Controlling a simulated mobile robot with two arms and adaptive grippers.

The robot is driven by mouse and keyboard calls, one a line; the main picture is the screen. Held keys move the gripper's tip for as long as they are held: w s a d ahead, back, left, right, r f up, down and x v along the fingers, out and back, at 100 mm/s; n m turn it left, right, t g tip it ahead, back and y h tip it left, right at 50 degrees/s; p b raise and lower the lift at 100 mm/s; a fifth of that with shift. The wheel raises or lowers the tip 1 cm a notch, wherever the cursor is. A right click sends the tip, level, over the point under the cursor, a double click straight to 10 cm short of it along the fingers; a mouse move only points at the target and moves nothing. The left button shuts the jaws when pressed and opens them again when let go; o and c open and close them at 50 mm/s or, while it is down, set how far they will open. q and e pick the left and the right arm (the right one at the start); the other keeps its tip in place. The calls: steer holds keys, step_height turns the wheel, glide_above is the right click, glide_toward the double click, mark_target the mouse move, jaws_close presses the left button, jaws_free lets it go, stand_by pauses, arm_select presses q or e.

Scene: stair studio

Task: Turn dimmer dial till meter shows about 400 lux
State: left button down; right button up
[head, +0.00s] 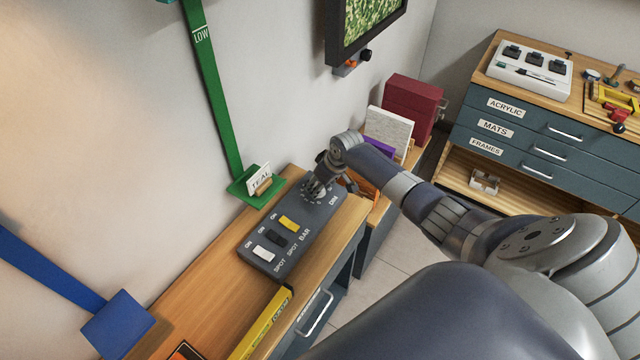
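A dark grey control box (262,266) lies on the wooden counter, with a white, a black and a yellow switch and labels SPOT, SPOT, BAR and DIM. My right gripper (316,192) is over the far end of the box, beside the DIM label. The dimmer dial is hidden under or between its fingers, so I cannot tell whether they grip it. No lux meter is recognisable in this view. My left gripper is not in view.
A green bracket (240,186) with a TEAL card stands behind the box. A blue bracket (118,322) is at the lower left. A drawer cabinet (535,135) stands at the right. Bare counter (205,290) lies left of the box.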

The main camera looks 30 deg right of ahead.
stand_by(0.3)
steer(key=v, duration=1.2)
steer(key=shift+w, duration=0.1)
